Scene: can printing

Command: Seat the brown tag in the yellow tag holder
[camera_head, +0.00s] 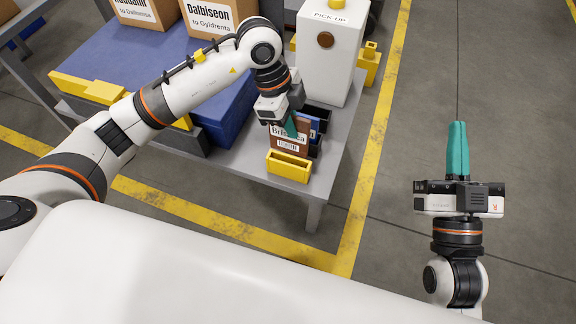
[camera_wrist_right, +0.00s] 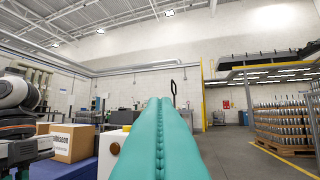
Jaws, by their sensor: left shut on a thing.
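The brown tag (camera_head: 290,145) carries a white label with partly hidden lettering and stands roughly upright behind the yellow tag holder (camera_head: 289,166). My left gripper (camera_head: 291,126) is shut on the brown tag at its upper edge. The yellow holder is a small open box at the front corner of the grey table; whether the tag's lower edge is inside it or just behind it I cannot tell. My right gripper (camera_head: 457,150) is away from the table, over the floor, its teal fingers together and empty; they fill the middle of the right wrist view (camera_wrist_right: 160,145).
A blue tag (camera_head: 314,124) and dark holders stand just behind the brown tag. A white box marked PICK-UP (camera_head: 328,50) stands behind them. Cardboard boxes (camera_head: 214,14) sit on a blue surface at the back. The floor at right is clear.

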